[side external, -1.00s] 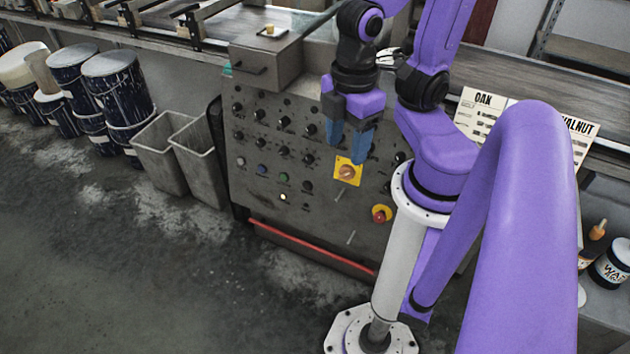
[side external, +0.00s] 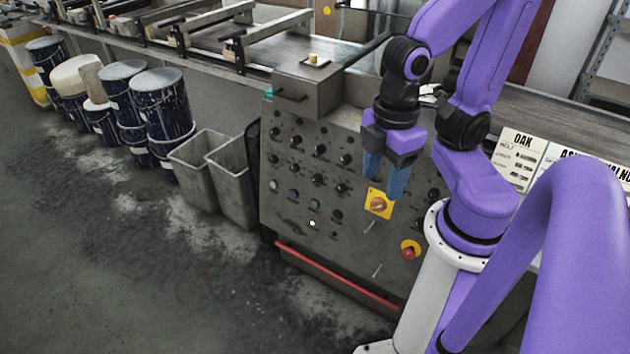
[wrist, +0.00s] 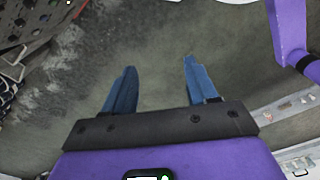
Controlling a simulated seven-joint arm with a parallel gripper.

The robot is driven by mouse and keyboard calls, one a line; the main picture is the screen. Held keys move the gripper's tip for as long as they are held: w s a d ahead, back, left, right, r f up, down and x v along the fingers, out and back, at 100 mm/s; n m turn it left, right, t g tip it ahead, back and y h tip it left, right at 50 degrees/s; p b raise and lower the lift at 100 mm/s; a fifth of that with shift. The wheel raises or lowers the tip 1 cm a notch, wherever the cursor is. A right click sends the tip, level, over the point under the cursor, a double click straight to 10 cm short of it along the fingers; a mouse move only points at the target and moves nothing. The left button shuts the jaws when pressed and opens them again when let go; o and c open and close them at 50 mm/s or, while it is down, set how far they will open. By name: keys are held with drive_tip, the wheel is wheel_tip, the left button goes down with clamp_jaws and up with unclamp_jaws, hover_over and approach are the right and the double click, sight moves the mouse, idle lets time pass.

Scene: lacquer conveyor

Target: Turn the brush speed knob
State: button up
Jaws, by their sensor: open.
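The control panel (side external: 290,215) is a grey, worn metal face with rows of small black knobs (side external: 320,150). Its labels are too small to read, so I cannot tell which knob is the brush speed knob. My gripper (side external: 385,185), purple with blue fingers, points down in front of the panel's right part. The fingers hide some of the panel. They are open and empty, also in the wrist view (wrist: 160,68), where only floor shows between the tips. A yellow plate with an orange rotary switch (side external: 379,204) shows just below the fingers.
A red emergency button (side external: 409,252) on yellow sits lower right on the panel. A red bar (side external: 330,278) runs along its bottom. Grey bins (side external: 232,180) and dark paint drums (side external: 160,110) stand left. The floor in front is clear.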

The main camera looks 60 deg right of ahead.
drive_tip(key=w+a+f+m+h, duration=0.1)
drive_tip(key=w+f+h, duration=0.4)
drive_tip(key=w, duration=0.8)
drive_tip(key=w+a+f+m+h, duration=0.15)
drive_tip(key=w+f+h, duration=0.4)
drive_tip(key=w, duration=0.75)
drive_tip(key=h, duration=0.5)
approach(316, 179)
drive_tip(key=shift+y, duration=0.25)
drive_tip(key=x, duration=0.8)
drive_tip(key=shift+r, duration=0.1)
drive_tip(key=c, duration=1)
